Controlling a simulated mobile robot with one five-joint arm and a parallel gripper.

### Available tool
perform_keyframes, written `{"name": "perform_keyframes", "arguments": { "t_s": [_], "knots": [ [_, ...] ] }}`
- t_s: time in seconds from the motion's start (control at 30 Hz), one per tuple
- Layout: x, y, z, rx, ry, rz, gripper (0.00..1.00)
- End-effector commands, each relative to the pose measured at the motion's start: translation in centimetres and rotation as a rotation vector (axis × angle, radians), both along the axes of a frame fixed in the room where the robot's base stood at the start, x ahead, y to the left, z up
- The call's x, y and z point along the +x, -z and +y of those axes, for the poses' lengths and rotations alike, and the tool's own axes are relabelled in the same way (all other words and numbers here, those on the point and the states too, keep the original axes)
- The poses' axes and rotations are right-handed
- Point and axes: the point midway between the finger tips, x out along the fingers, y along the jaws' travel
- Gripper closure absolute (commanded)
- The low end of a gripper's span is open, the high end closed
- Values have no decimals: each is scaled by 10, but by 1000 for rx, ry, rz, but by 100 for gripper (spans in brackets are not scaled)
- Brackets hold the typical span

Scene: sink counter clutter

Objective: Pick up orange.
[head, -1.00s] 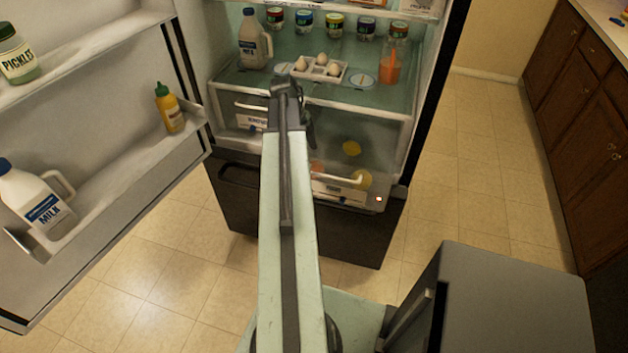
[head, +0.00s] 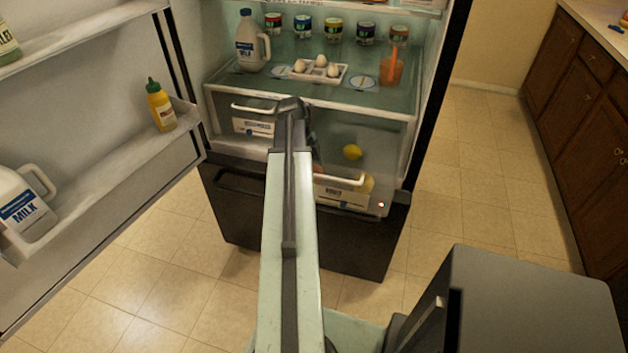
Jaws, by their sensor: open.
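I cannot clearly make out an orange. Through the clear front of the fridge's lower right drawer (head: 385,150) I see a yellow lemon (head: 352,152) and part of a yellow-orange round fruit (head: 368,183) behind the handle and label. A small reddish patch shows there beside my arm, mostly hidden. My gripper (head: 306,114) is at the far end of my outstretched arm, in front of the drawers and below the egg tray. It is open and appears empty; its fingers are largely hidden.
The fridge shelf holds a milk jug (head: 251,42), an egg tray (head: 318,71), an orange-coloured drink pitcher (head: 391,70) and several jars. The open door at left holds mustard (head: 161,107) and milk (head: 24,203). Wooden cabinets (head: 585,115) stand right; the floor between is clear.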

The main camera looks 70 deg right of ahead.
Motion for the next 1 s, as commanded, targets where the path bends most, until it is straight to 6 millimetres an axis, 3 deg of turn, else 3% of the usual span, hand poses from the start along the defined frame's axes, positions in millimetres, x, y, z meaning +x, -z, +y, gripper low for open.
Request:
{"name": "perform_keyframes", "arguments": {
  "t_s": [0.1,0.3,0.37,0.67,0.87,1.0],
  "knots": [
    [0,-2,0,0,0,0,17],
    [0,-2,0,0,1,0,73],
    [0,-2,0,1,1,0,87],
    [-1,-7,0,1,1,0,88],
    [-1,-36,0,0,2,0,88],
    [-1,-66,0,0,2,0,88]
  ]
}}
